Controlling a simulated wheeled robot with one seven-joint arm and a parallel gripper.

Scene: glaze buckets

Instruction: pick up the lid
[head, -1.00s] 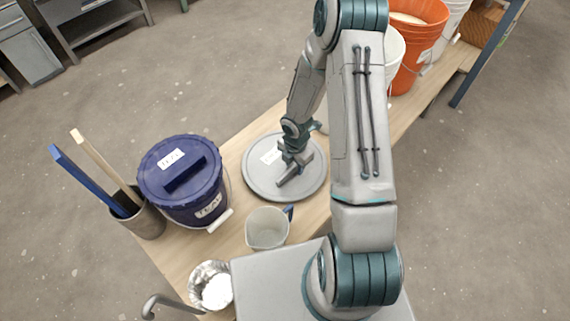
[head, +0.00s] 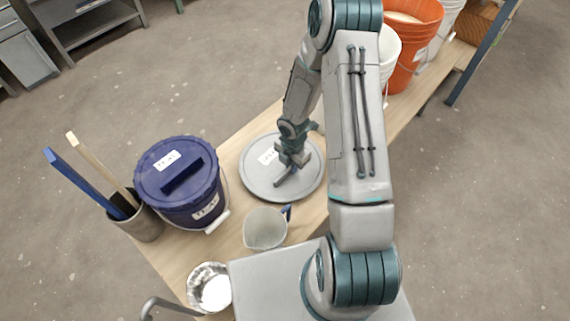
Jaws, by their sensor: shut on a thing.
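A round grey lid (head: 258,182) with a white label lies on the wooden bench, or very close above it; I cannot tell which. A raised bar handle (head: 285,178) crosses its middle. My gripper (head: 291,163) points down over the lid's centre and is shut on this handle. The wrist hides part of the lid's far side and of its label.
A dark blue lidded bucket (head: 178,180) stands left of the lid, beside a pot (head: 143,224) with two sticks. White and orange (head: 412,35) buckets stand farther back.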

